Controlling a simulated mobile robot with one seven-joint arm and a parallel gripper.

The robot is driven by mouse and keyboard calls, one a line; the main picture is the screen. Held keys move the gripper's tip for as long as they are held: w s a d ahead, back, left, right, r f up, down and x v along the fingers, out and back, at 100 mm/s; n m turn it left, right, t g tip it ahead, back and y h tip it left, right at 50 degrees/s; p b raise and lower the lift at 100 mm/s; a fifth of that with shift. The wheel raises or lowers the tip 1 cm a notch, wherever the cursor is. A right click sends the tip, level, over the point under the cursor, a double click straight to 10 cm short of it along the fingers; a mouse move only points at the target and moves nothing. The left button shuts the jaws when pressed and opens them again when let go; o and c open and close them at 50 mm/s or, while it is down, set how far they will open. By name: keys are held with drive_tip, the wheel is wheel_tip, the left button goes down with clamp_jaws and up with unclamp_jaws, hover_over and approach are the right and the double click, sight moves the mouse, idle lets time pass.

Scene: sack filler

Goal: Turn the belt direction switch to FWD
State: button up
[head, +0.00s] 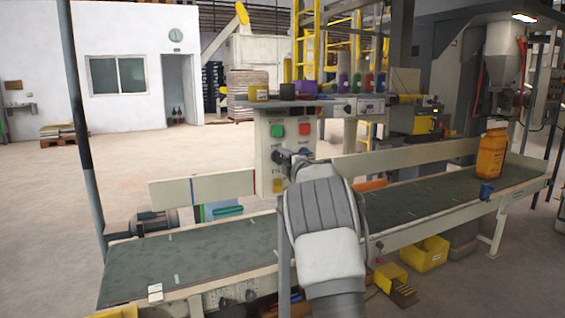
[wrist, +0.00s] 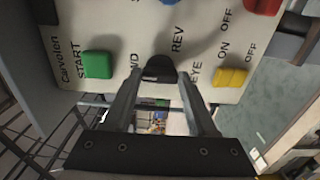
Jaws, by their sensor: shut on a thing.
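In the wrist view, the belt direction switch (wrist: 160,66) is a black knob between a partly covered label ending in "WD" and the label REV. My gripper (wrist: 158,78) is shut on this knob, one finger on each side. In the head view my gripper (head: 290,160) is at the panel front and hides the switch. The knob's exact pointing is hard to tell.
Near the knob are a green START button (wrist: 97,64), a yellow ON/OFF switch (wrist: 230,78) and a red button (wrist: 263,5). The green conveyor belt (head: 190,250) runs below the panel. An orange bottle (head: 491,155) stands at its right. A shelf of small containers (head: 320,98) is above.

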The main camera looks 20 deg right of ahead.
drive_tip(key=o, duration=1.4)
drive_tip(key=shift+c, duration=0.2)
drive_tip(key=s+p, duration=0.1)
drive_tip(key=s, duration=1.6)
drive_tip(key=shift+s+d, duration=0.2)
drive_tip(key=shift+d, duration=0.1)
